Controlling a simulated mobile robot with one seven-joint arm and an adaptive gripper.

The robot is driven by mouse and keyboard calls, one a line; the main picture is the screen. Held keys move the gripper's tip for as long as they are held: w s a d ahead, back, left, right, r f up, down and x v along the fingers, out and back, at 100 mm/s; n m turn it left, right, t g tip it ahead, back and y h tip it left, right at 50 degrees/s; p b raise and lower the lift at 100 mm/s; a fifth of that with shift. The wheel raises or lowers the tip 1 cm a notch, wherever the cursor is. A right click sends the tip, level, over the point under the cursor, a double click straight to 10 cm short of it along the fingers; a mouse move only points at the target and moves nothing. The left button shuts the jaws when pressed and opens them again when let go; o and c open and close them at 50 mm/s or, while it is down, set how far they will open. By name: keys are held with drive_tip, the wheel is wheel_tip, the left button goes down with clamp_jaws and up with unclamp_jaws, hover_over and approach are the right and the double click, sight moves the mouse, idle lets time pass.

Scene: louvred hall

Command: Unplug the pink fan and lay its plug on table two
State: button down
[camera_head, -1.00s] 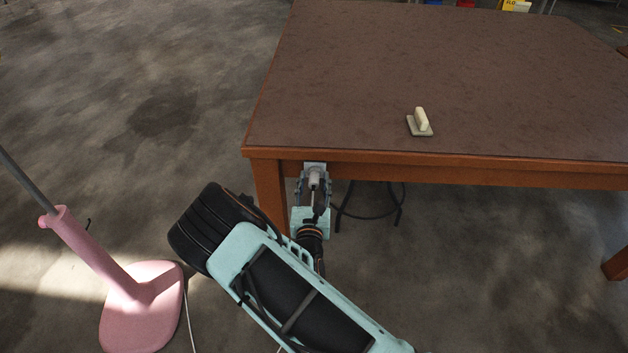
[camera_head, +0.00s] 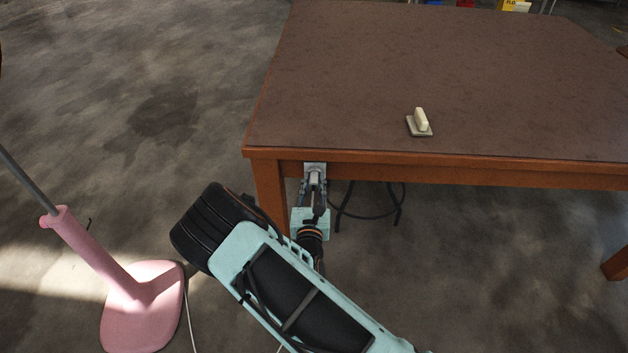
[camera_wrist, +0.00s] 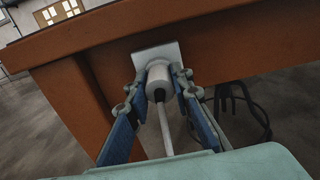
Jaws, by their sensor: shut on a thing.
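The pink fan (camera_head: 142,302) stands on the floor at the lower left in the head view; its base and part of its pole show, and its head is out of view. The plug (camera_wrist: 159,77) is a pale cylinder with a cord, up against a white socket plate (camera_wrist: 158,54) on the table's apron near the leg. My gripper (camera_head: 314,186) is at the socket, and in the wrist view its two fingers (camera_wrist: 158,88) are shut on the plug, one on each side. The brown table (camera_head: 350,75) fills the upper right; its number is not visible.
A small cream object on a grey base (camera_head: 420,123) sits near the table's front edge; the rest of the visible top is clear. A white cord (camera_head: 188,310) runs beside the fan's base.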

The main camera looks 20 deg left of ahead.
sight(314, 186)
drive_tip(key=shift+r, duration=0.15)
drive_tip(key=shift+p+v, duration=1.3)
drive_tip(key=shift+v, duration=2.25)
